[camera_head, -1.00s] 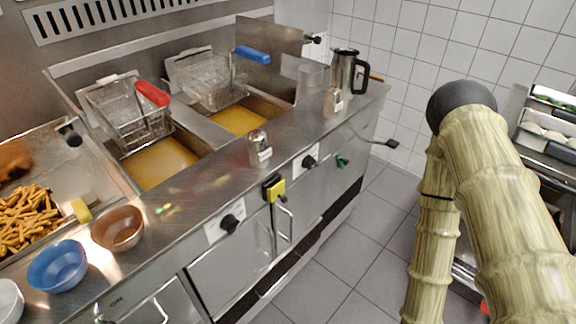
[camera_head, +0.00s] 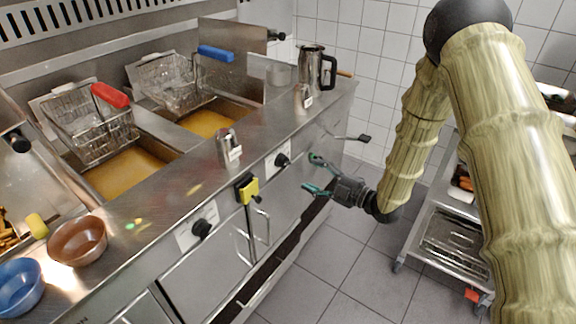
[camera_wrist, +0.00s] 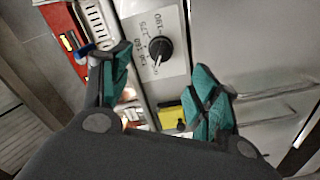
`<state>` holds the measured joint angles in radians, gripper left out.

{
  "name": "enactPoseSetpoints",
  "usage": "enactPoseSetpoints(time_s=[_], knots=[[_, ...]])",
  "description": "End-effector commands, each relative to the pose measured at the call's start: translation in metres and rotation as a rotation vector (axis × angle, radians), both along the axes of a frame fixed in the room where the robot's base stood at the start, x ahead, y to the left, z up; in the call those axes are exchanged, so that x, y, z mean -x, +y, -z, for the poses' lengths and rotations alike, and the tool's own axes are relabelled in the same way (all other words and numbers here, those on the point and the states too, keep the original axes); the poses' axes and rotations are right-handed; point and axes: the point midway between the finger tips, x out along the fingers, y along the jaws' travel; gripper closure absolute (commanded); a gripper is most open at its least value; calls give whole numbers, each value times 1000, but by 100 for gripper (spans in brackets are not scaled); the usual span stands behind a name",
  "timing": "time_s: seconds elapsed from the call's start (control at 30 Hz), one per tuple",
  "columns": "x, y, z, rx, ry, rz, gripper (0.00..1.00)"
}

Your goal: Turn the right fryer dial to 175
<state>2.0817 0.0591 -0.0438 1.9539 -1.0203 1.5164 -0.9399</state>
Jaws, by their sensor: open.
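The right fryer dial (camera_head: 282,160) is a black knob on a white plate on the fryer front, right of the yellow-and-black item. It also shows in the wrist view as a black knob (camera_wrist: 159,49) on a white plate with printed numbers, among them 150, 175 and 190. My gripper (camera_head: 313,174) has teal fingertips and is open and empty, a little to the right of the dial and apart from it. In the wrist view the dial lies beyond the gap between my open fingers (camera_wrist: 160,85). The left dial (camera_head: 202,228) is on the same front.
A yellow-and-black item (camera_head: 246,189) hangs on the front between the dials, above door handles. A lever (camera_head: 352,138) sticks out at the counter's right end. A shaker (camera_head: 228,148) and a metal jug (camera_head: 316,68) stand on top. A metal cart (camera_head: 450,235) stands at right; floor between is clear.

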Motion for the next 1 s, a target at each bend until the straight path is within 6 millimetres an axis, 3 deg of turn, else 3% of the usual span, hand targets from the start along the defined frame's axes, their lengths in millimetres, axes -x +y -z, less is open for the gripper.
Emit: enactPoseSetpoints(time_s=[0.6,1.0], knots=[[-51,71,1,1,7,2,39],[-59,82,1,0,6,2,39]])
